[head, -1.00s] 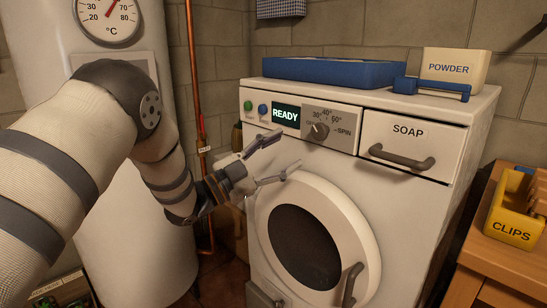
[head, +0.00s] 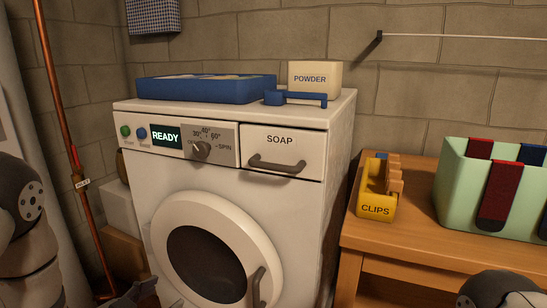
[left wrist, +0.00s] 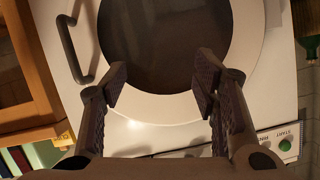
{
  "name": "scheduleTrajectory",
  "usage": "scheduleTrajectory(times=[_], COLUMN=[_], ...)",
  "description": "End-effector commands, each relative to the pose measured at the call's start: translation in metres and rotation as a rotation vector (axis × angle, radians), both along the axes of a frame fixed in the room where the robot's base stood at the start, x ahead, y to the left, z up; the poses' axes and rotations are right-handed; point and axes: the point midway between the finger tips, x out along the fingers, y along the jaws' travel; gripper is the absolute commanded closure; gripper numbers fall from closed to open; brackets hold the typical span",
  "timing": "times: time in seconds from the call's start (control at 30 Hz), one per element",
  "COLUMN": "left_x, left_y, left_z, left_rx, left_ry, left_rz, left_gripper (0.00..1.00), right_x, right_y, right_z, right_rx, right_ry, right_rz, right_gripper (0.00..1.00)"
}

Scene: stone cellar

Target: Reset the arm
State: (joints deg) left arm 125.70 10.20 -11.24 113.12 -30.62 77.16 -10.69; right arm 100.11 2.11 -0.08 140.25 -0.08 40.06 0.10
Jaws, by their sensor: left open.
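My left arm (head: 28,235) is at the left edge of the head view, and only the tip of its gripper (head: 138,292) shows at the bottom edge, low in front of the washing machine (head: 300,225). In the left wrist view the left gripper (left wrist: 161,88) is open, with its two fingers apart and nothing between them. The round door (head: 258,225) of the machine is behind the fingers there, and it looks closed. Part of my right arm (head: 500,288) shows at the bottom right of the head view. The right gripper is out of view.
The machine's display reads READY (head: 165,136). The soap drawer (head: 281,147) is shut. A blue tray (head: 205,92), a powder box (head: 315,78) and a blue scoop (head: 295,98) are on top. A wooden table (head: 400,245) holds a yellow clips box (head: 376,210) and a green bin (head: 455,190).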

Motion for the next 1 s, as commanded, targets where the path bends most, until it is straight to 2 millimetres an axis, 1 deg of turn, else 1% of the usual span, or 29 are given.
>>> scheduleTrajectory(times=[0.03,0.07,0.1,0.17,0.2,0.23,0.27,0.3,0.37,0.4,0.5,0.6,0.67,1.0], left_x=[-0.033,-0.055,-0.087,-0.14,-0.177,-0.205,-0.234,-0.271,-0.323,-0.353,-0.409,-0.436,-0.442,-0.442], left_y=[-0.005,-0.006,-0.009,-0.013,-0.016,-0.018,-0.02,-0.023,-0.026,-0.028,-0.032,-0.034,-0.034,-0.034], left_z=[-0.03,-0.05,-0.075,-0.104,-0.12,-0.129,-0.136,-0.142,-0.144,-0.143,-0.135,-0.129,-0.127,-0.128], left_rx=[-0.017,-0.024,-0.032,-0.039,-0.037,-0.037,-0.034,-0.027,-0.015,-0.005,0.02,0.034,0.038,0.038], left_ry=[0.146,0.24,0.363,0.543,0.662,0.749,0.834,0.944,1.09,1.174,1.333,1.412,1.43,1.43], left_rz=[0.05,0.084,0.127,0.191,0.232,0.263,0.294,0.331,0.385,0.416,0.474,0.505,0.512,0.512], left_gripper=[0.46,0.46,0.46,0.46,0.46,0.46,0.46,0.46,0.46,0.46,0.46,0.46,0.46,0.46], right_x=[0.006,0.008,0.01,0.013,0.016,0.017,0.019,0.021,0.024,0.025,0.028,0.029,0.029,0.028], right_y=[0.0,0.0,0.0,0.0,0.0,0.0,0.0,0.0,0.0,0.0,0.0,0.0,0.0,0.0], right_z=[0.006,0.008,0.01,0.014,0.016,0.018,0.019,0.021,0.024,0.026,0.028,0.029,0.029,0.028], right_rx=[0.0,0.0,0.001,0.0,0.001,0.0,0.0,0.001,0.0,0.0,0.001,0.0,0.0,0.001], right_ry=[-0.02,-0.026,-0.034,-0.046,-0.054,-0.059,-0.065,-0.073,-0.082,-0.088,-0.097,-0.1,-0.099,-0.097], right_rz=[0.0,0.0,0.0,-0.001,-0.002,-0.002,-0.002,-0.002,-0.002,-0.002,-0.002,-0.003,-0.003,-0.003], right_gripper=[0.35,0.35,0.35,0.35,0.35,0.35,0.35,0.35,0.35,0.35,0.35,0.35,0.35,0.35])
